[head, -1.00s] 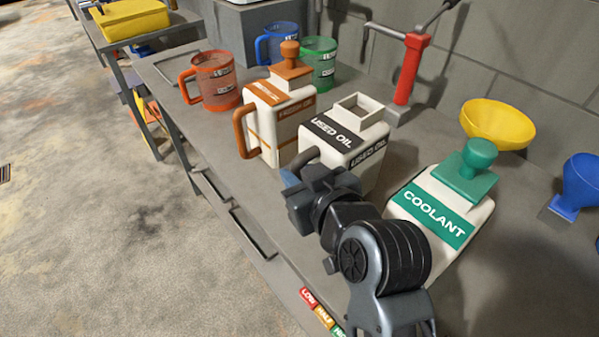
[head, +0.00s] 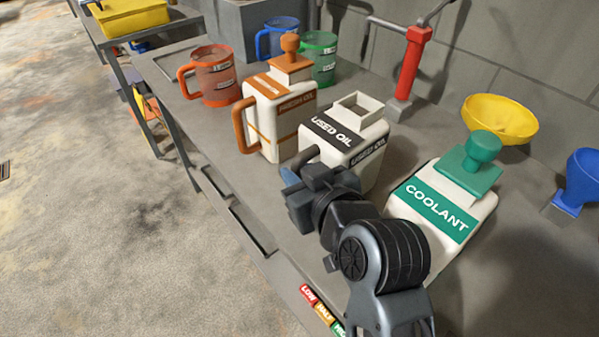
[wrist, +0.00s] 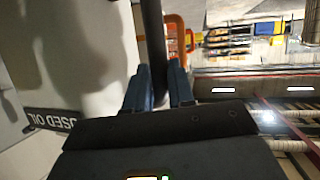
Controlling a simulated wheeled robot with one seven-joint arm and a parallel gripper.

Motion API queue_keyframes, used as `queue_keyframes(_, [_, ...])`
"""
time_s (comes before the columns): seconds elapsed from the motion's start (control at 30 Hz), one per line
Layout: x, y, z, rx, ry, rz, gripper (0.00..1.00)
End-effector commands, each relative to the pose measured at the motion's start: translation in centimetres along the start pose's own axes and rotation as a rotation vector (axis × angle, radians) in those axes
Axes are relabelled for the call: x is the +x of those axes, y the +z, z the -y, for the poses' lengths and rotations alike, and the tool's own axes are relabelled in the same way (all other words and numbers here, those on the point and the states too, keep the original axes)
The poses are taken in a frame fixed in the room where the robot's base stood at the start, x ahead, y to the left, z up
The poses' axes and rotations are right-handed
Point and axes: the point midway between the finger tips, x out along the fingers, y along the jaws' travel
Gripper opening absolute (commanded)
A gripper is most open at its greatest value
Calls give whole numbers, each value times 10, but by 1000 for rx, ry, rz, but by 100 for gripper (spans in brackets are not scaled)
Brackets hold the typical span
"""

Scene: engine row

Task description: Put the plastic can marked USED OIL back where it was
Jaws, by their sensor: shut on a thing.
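The white plastic can marked USED OIL (head: 350,150) stands on the bench between the fresh oil can and the coolant can. Its top is an open square neck with no cap on it. My gripper (head: 300,172) is at the can's dark handle (head: 309,155), on the near left side. In the wrist view the two blue-grey fingers (wrist: 160,85) are shut on the dark handle bar (wrist: 153,40), with the white can body (wrist: 75,60) to the left. The head view does not show clearly whether the can's base touches the bench.
The fresh oil can (head: 280,110) with an orange cap stands close on the left. The coolant can (head: 445,205) is on the right. Orange (head: 212,78), blue and green jugs stand further back. A red pump (head: 408,65) and yellow funnel (head: 498,118) are behind.

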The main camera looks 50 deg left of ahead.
Motion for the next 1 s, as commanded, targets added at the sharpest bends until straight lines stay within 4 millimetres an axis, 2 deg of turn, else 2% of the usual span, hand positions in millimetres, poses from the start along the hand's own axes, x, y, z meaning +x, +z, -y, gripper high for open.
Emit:
queue_keyframes(0.03, [0,1,0,-1,1,-1,0])
queue_keyframes(0.07, [0,0,0,-1,1,-2,26])
queue_keyframes(0.33, [0,0,0,0,0,-1,52])
queue_keyframes(0.67, [-4,1,0,1,0,1,53])
queue_keyframes(1.0, [-55,2,0,1,2,-1,53])
